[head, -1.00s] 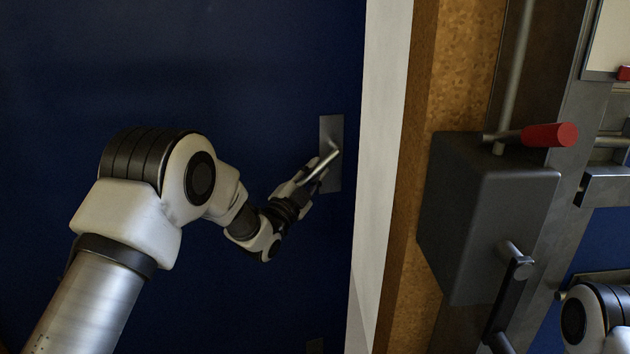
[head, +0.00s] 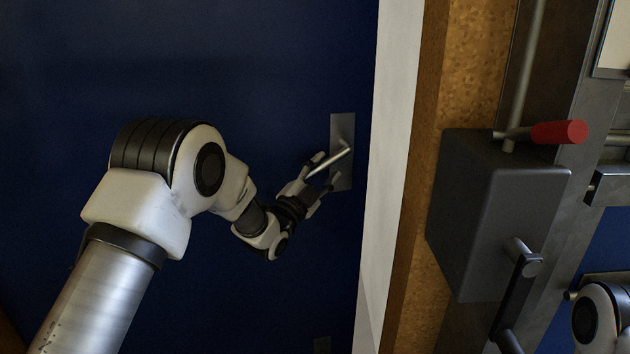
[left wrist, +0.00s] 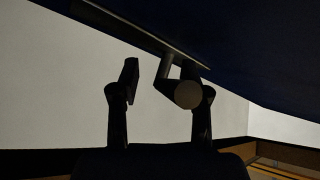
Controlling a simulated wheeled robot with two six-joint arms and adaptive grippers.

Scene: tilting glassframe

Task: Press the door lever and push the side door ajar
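The dark blue door (head: 200,60) fills the left of the head view; I cannot tell whether it stands ajar. Its metal lever (head: 332,161) sticks out from a grey plate (head: 343,125) near the door's right edge and slopes down to the left. My left gripper (head: 327,168) is at the lever with its fingers spread. In the left wrist view the lever (left wrist: 187,94) lies between the two fingers, close to the right one and well apart from the left one. My right gripper is out of view.
A pale strip (head: 388,150) and a cork-like brown post (head: 455,70) stand right of the door. A grey box (head: 490,220) with a red-handled lever (head: 558,132) and a crank (head: 515,290) juts out there.

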